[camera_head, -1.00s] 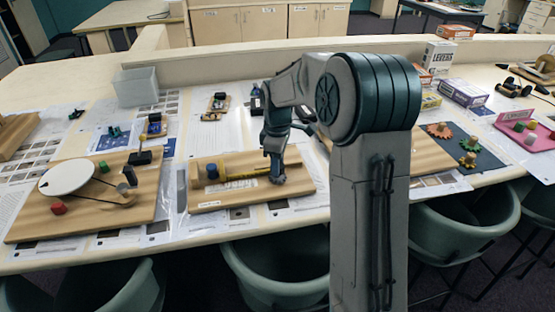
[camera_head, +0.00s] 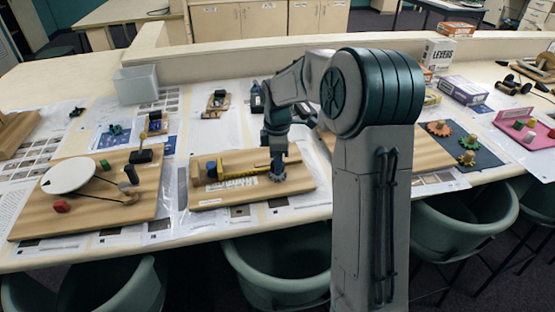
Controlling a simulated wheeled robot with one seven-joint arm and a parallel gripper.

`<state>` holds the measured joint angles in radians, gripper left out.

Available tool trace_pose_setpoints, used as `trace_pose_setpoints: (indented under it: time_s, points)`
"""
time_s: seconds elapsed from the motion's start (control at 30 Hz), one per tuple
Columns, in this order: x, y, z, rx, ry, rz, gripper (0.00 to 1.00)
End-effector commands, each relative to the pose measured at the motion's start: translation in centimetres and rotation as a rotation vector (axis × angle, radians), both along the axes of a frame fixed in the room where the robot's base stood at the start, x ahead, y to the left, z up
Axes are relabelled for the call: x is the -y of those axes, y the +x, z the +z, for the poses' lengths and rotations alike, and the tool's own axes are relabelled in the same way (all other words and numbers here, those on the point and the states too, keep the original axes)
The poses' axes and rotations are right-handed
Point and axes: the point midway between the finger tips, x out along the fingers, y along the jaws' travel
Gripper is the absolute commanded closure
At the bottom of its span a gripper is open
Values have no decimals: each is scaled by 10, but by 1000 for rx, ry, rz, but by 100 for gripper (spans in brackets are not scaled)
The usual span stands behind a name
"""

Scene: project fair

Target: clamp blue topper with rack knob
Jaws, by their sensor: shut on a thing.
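The blue topper (camera_head: 211,167) is a small blue piece near the left end of the middle wooden board. A yellow rack (camera_head: 245,174) runs along the board, its left end close beside the topper; whether they touch is too small to tell. My gripper (camera_head: 278,178) points down over the right part of the board, at the rack's right end. It is shut on the rack knob, which its fingers mostly hide.
On the left, a wooden board (camera_head: 95,222) carries a white disc (camera_head: 68,176), a red block (camera_head: 61,206) and a green block. A grey bin (camera_head: 136,86) stands behind. Coloured gears on a dark mat (camera_head: 478,148) lie to the right. Green chairs line the front edge.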

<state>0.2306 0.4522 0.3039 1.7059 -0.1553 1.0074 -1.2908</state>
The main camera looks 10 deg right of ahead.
Motion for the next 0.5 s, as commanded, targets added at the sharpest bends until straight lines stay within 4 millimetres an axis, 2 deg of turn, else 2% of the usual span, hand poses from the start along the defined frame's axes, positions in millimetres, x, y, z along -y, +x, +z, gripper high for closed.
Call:
trace_pose_setpoints:
  time_s: [0.1, 0.13, 0.2, 0.5]
  points:
    - [0, 1, 2, 6, -1, -1, 86]
    - [0, 1, 2, 6, -1, -1, 54]
    - [0, 1, 2, 5, -1, -1, 41]
    - [0, 1, 2, 2, 0, -2, 41]
